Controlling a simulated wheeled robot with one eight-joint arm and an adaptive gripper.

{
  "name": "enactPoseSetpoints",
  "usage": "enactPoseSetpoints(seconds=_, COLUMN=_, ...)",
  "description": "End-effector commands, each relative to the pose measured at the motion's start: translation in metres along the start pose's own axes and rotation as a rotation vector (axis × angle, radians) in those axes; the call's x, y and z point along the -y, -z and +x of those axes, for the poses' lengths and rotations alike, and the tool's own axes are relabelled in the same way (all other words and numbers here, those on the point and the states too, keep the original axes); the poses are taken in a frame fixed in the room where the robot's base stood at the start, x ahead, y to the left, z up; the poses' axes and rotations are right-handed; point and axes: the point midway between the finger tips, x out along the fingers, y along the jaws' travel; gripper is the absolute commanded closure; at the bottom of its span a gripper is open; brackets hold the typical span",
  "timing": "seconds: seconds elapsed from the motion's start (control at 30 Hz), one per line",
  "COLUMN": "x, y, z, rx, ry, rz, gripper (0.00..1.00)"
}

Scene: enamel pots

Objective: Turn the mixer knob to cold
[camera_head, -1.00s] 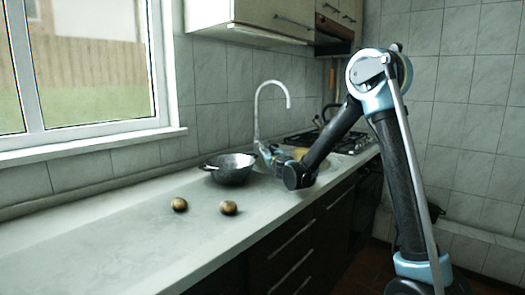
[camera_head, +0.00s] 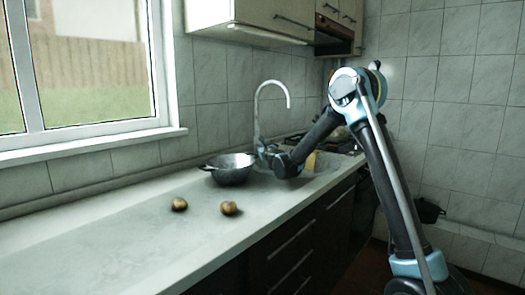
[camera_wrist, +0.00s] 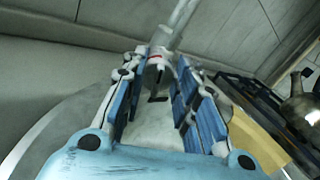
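The mixer tap's tall curved spout (camera_head: 257,110) stands behind the sink in the head view. In the wrist view its grey body (camera_wrist: 158,70), with a small red mark, lies straight ahead between my fingertips. I cannot clearly separate the knob from the tap body or read its setting. My gripper (camera_wrist: 156,82) is open, with its blue-padded fingers on either side of the tap body. Contact with it cannot be made out. In the head view, my gripper (camera_head: 267,154) is small and partly hidden by my wrist, close to the tap's base.
A dark two-handled pan (camera_head: 230,176) stands left of the sink (camera_head: 318,168). Two round brown items (camera_head: 179,204) (camera_head: 229,208) lie on the counter (camera_head: 110,240). The stove (camera_head: 335,142) is beyond the sink; a kettle (camera_wrist: 300,108) shows in the wrist view. The front counter is mostly clear.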

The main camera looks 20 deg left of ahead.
Motion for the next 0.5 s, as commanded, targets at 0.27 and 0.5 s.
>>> enactPoseSetpoints(seconds=0.27, x=-0.0001, y=0.0, z=-0.0003, rx=0.0, ry=0.0, rz=0.0, gripper=1.0)
enactPoseSetpoints(seconds=0.5, x=0.0, y=0.0, z=-0.0004, rx=0.0, ry=0.0, rz=0.006, gripper=1.0)
